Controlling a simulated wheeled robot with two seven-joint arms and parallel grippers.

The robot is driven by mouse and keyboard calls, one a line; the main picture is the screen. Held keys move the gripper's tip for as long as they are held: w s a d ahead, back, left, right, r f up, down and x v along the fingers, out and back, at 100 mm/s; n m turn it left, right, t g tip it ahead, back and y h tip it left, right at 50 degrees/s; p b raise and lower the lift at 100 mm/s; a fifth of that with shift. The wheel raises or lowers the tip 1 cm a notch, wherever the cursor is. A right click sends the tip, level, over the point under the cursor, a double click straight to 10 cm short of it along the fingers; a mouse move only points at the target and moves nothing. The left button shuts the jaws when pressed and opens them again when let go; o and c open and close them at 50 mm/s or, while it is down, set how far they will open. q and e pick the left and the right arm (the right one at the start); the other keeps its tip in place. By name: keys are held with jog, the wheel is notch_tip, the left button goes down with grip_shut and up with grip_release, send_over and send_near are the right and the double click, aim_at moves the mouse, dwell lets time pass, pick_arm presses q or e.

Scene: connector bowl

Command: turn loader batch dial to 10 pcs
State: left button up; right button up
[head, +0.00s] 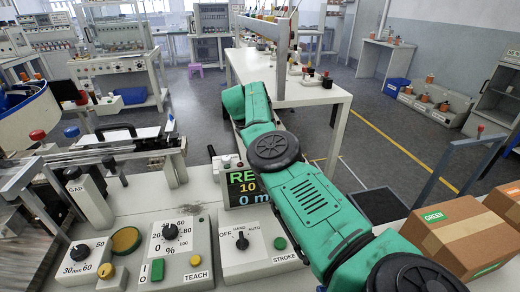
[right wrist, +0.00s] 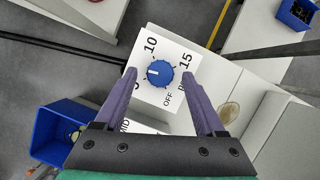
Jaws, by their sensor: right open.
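The blue batch dial (right wrist: 159,73) shows in the right wrist view on a white panel (right wrist: 152,100) printed 10, 15 and OFF, with another number partly hidden by a finger. The dial's white mark points left, below the 10. My right gripper (right wrist: 159,75) is open, its two purple fingertips on either side of the dial in the picture with gaps to it. I cannot tell how far above the panel they are. In the head view my green right arm reaches across from the lower right; its fingers and the batch dial are not visible there. My left gripper is not in view.
In the head view, a control bench carries other dials (head: 170,231), a STROKE switch (head: 242,240) and a display (head: 250,187) partly hidden by my arm. Cardboard boxes (head: 458,236) stand at right. A blue bin (right wrist: 60,135) shows in the wrist view.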

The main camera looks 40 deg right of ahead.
jog(key=s+p+v, duration=0.1)
jog(key=p+v, duration=0.3)
jog(key=v, duration=1)
jog(key=shift+w+r+p, duration=0.2)
jog(key=shift+w+p, duration=0.2)
jog(key=shift+w, duration=0.05)
jog(key=shift+d+f, duration=0.1)
